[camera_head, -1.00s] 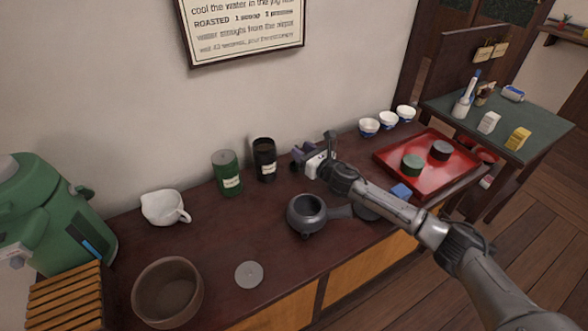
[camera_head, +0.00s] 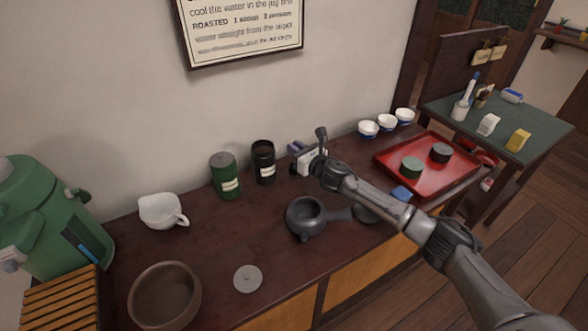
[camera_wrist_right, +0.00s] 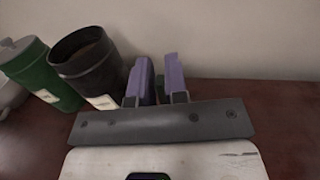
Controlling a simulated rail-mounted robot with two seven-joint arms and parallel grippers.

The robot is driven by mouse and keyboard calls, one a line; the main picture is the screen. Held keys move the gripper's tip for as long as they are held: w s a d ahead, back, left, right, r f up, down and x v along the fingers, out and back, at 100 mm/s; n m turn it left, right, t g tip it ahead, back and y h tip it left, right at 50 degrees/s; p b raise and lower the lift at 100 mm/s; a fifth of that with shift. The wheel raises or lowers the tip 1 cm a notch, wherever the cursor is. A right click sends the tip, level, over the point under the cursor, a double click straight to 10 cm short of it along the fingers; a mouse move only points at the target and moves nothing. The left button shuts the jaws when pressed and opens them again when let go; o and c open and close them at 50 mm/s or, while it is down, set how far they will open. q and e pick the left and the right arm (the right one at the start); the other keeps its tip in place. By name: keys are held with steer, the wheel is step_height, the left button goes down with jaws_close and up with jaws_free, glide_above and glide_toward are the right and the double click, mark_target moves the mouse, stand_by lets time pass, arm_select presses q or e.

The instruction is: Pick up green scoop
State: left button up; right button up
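I cannot make out a green scoop in either view. A green canister (camera_head: 225,177) with a pale label stands upright near the wall; it also shows in the right wrist view (camera_wrist_right: 38,75). Beside it stands an open black canister (camera_head: 263,163), which shows in the right wrist view (camera_wrist_right: 88,68) just left of the fingers. My right gripper (camera_head: 292,158) is right of the black canister, apart from it. In the right wrist view its purple fingers (camera_wrist_right: 160,80) stand apart with a narrow gap, and nothing shows between them. My left gripper is not in view.
A dark teapot (camera_head: 306,217) stands in front of my right arm. A white jug (camera_head: 162,210), brown bowl (camera_head: 164,295) and grey lid (camera_head: 248,279) are on the left. A red tray (camera_head: 459,179) with a green and a black lid is on the right, near several white cups (camera_head: 387,122).

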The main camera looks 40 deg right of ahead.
jaws_close()
